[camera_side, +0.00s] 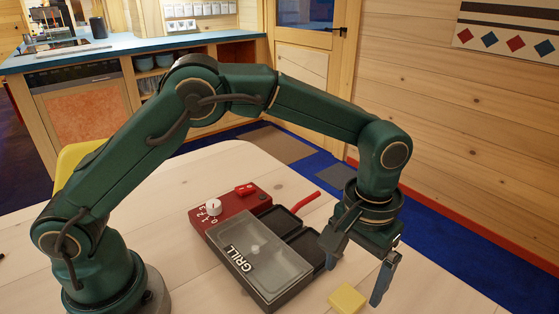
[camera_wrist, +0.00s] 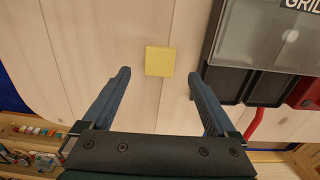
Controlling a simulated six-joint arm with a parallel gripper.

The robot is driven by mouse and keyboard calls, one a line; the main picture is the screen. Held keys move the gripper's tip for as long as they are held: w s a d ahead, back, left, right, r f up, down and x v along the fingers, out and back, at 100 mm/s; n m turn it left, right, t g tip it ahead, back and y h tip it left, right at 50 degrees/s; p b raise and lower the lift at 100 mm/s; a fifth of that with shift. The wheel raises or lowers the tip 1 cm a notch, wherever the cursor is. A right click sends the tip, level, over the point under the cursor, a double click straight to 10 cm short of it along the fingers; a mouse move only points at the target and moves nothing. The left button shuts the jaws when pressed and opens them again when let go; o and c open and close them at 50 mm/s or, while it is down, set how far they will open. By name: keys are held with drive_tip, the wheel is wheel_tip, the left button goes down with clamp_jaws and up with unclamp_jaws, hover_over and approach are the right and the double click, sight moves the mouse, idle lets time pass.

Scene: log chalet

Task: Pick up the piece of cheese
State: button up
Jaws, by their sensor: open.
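The piece of cheese is a flat yellow square (camera_side: 347,298) lying on the pale wooden table near the bottom of the side view. It also shows in the wrist view (camera_wrist: 160,61), ahead of the fingertips and between their lines. My gripper (camera_side: 355,276) points down above the table, close to the cheese and apart from it. In the wrist view my gripper (camera_wrist: 160,76) has its two blue fingers wide apart with nothing between them.
A red and black grill (camera_side: 258,262) with a clear lid marked GRILL stands left of the cheese. Small black pans (camera_side: 301,237) sit at its side, one with a red handle (camera_side: 305,203). The table (camera_side: 180,200) is bare around the cheese.

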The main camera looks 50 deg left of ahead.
sight(348, 299)
drive_tip(key=shift+f, duration=2.4)
drive_tip(key=c, duration=1.4)
drive_tip(key=shift+c, duration=0.2)
drive_tip(key=shift+r, duration=0.15)
